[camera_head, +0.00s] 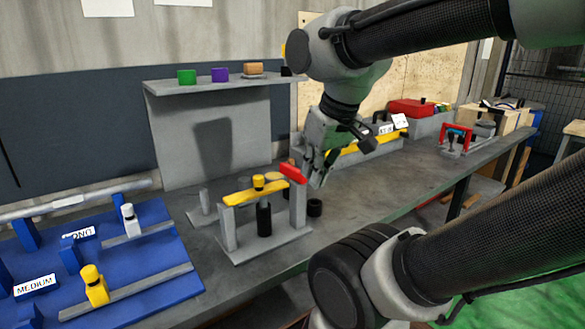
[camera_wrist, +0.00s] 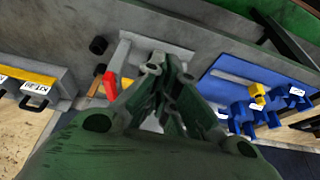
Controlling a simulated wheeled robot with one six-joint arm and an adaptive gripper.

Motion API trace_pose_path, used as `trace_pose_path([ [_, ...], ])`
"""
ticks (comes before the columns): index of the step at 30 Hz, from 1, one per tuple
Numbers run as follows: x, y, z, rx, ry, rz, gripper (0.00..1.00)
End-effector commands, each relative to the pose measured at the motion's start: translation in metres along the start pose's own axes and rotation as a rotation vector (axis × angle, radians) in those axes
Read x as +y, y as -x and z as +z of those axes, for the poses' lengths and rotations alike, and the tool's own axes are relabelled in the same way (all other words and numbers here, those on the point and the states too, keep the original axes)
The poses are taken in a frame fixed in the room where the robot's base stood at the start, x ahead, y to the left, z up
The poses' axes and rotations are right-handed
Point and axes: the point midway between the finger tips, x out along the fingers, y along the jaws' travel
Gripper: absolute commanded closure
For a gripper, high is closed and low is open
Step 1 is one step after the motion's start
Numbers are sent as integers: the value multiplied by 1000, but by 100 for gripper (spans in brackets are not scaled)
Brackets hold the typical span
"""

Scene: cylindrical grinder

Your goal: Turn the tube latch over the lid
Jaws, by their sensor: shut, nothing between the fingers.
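A grey stand (camera_head: 228,228) with two posts stands on the bench in the head view. A yellow bar (camera_head: 240,196) lies across it, with a yellow knob (camera_head: 259,181) above a black tube (camera_head: 264,218). A red latch piece (camera_head: 292,172) sits at the top of the right post and tilts down to the right. My gripper (camera_head: 314,178) is shut and empty, just right of the red piece; whether they touch I cannot tell. In the wrist view my gripper (camera_wrist: 166,62) covers much of the stand, and the red piece (camera_wrist: 109,84) shows left of the fingers.
A blue fixture board (camera_head: 130,265) with yellow and grey clamps lies at the left. A grey shelf (camera_head: 215,86) with small coloured blocks stands behind. A grey box with a yellow strip (camera_head: 375,143) is behind my gripper. A small black ring (camera_head: 315,207) lies right of the stand.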

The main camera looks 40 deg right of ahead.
Motion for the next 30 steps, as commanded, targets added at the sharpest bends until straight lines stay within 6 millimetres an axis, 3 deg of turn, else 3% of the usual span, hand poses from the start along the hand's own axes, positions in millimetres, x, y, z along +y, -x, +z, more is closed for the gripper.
trace_pose_path([
  [1,1,0,0,0,-4,1,87],
  [6,10,-18,0,-96,-46,16,59],
  [11,30,-40,-37,-224,-108,31,59],
  [21,90,-101,-144,-394,-59,9,59],
  [24,97,-99,-175,-376,15,-1,59],
  [26,98,-91,-183,-363,62,-6,59],
  [30,97,-102,-174,-378,97,-17,59],
])
